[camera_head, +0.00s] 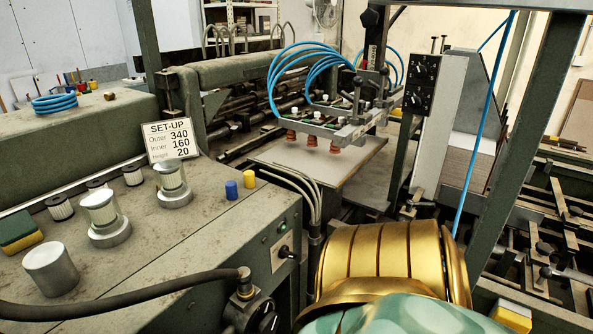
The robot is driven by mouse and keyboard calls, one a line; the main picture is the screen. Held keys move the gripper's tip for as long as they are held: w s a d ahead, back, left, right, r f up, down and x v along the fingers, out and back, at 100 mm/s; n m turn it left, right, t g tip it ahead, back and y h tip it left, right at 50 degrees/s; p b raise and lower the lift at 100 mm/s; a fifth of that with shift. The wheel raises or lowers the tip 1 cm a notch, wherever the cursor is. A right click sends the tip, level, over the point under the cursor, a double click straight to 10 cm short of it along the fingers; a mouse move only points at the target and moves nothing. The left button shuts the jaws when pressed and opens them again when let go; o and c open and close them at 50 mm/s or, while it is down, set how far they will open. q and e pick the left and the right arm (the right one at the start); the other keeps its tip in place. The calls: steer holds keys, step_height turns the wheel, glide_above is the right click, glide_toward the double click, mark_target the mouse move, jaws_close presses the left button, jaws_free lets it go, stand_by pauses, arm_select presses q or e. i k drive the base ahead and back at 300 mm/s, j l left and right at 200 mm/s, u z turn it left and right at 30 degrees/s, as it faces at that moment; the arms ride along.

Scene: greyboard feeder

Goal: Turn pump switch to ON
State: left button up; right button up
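A rotary switch (286,252) with a dark lever sits on a light plate on the front face of the green cabinet, with a small green button or lamp above it. A larger black round knob (262,318) shows lower down at the bottom edge, partly cut off. A dark control panel (421,84) with several knobs hangs on the machine at upper right. Labels are too small to read, so I cannot tell which is the pump switch or its setting. Neither of my grippers shows; a gold and teal part of my body fills the bottom centre-right.
The cabinet top (185,240) carries metal cylinders, a blue cap (231,190), a yellow cap (250,179) and a set-up sign (171,140). A black hose (120,313) crosses the lower left to a fitting. Suction cups (311,141) hang above a greyboard stack (315,165).

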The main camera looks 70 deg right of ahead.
mark_target(284, 251)
steer(key=j+z, duration=0.2)
steer(key=z, duration=1.65)
steer(key=k+l, duration=0.05)
steer(key=l, duration=0.05)
